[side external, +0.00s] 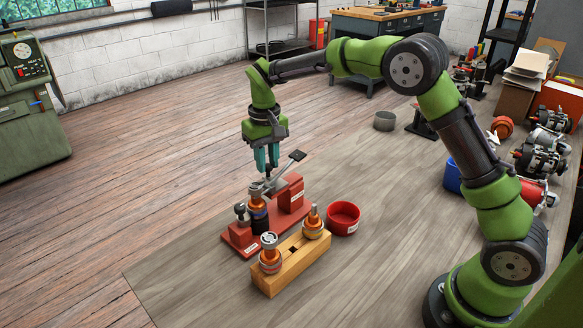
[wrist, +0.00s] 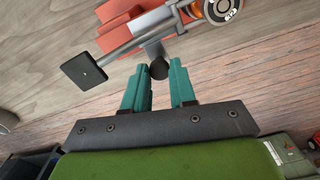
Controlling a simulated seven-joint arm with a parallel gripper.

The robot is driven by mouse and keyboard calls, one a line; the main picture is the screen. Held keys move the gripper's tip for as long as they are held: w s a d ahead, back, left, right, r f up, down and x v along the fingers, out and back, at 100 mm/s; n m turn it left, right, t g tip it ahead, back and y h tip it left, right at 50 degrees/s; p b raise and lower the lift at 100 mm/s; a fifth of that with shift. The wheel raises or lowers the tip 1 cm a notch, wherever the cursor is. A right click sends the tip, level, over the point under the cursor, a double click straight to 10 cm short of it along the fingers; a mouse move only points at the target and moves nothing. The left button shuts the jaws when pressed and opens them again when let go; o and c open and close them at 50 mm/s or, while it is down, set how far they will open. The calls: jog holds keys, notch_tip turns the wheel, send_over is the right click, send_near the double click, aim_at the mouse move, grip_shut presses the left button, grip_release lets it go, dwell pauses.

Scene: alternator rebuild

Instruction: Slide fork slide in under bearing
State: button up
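A rotor (side external: 259,213) with an orange winding stands upright in a red fixture (side external: 241,240). Its round top shows at the upper right of the wrist view (wrist: 222,10). The grey fork slide lies on the fixture, and its upright post with a dark round knob (wrist: 158,70) shows in the wrist view. My gripper (side external: 266,168) points down over the fixture with its teal fingers close together. In the wrist view its fingertips (wrist: 158,68) flank the knob, which fills the gap between them. The fork's prongs and the bearing's underside cannot be made out.
A lever with a flat dark pad (wrist: 83,70) juts out close to my fingers. A wooden block (side external: 291,267) with two rotors stands in front. A red bowl (side external: 343,217) is to the right. A grey bowl (side external: 384,121) stands farther back. The table's left front is clear.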

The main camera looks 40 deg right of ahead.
jog(key=o, duration=0.4)
jog(key=shift+a, duration=0.35)
jog(key=shift+d, duration=0.1)
notch_tip(320, 180, up, 17)
